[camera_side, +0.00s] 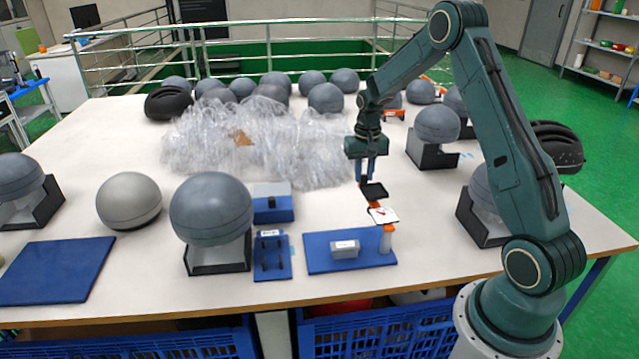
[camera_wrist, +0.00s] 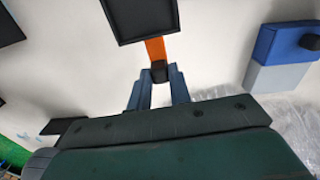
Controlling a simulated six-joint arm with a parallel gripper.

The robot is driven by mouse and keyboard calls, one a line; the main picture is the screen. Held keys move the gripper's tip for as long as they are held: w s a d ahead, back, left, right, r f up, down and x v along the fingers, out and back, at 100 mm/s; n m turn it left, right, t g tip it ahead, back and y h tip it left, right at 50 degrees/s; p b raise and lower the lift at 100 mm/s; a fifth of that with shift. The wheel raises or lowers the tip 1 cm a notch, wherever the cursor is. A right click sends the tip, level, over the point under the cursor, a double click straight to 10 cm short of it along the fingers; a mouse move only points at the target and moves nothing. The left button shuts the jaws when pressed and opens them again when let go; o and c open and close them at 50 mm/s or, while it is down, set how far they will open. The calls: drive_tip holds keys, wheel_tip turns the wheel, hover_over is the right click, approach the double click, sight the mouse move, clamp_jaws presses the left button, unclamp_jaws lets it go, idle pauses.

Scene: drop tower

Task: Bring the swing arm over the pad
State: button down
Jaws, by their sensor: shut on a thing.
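The swing arm (camera_side: 375,205) is an orange bar at the top of a short post (camera_side: 386,240), which stands on a blue base (camera_side: 315,262). The bar points back, away from the base. My gripper (camera_side: 366,181) is shut on the bar's black end knob, which shows between the blue fingers in the wrist view (camera_wrist: 159,71). A grey labelled block (camera_side: 345,249), perhaps the pad, lies on the base left of the post. The arm is not over it.
A white card (camera_side: 383,215) with a red mark sits at the post top. A blue box (camera_side: 272,203) and a blue switch panel (camera_side: 272,256) stand left of the base. Clear crumpled wrap (camera_side: 265,145) lies back left. Grey balls on black stands surround the work.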

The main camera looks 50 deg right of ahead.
drive_tip(key=shift+w+a, duration=0.1)
drive_tip(key=shift+a, duration=0.05)
drive_tip(key=w+a+n, duration=0.4)
drive_tip(key=a+n, duration=0.5)
drive_tip(key=a, duration=0.3)
drive_tip(key=s+a+n, duration=0.5)
drive_tip(key=a+n, duration=0.3)
drive_tip(key=a, duration=0.3)
drive_tip(key=shift+s+a, duration=0.25)
drive_tip(key=shift+a, duration=0.15)
drive_tip(key=c, duration=1.3)
unclamp_jaws()
drive_tip(key=shift+r, duration=0.2)
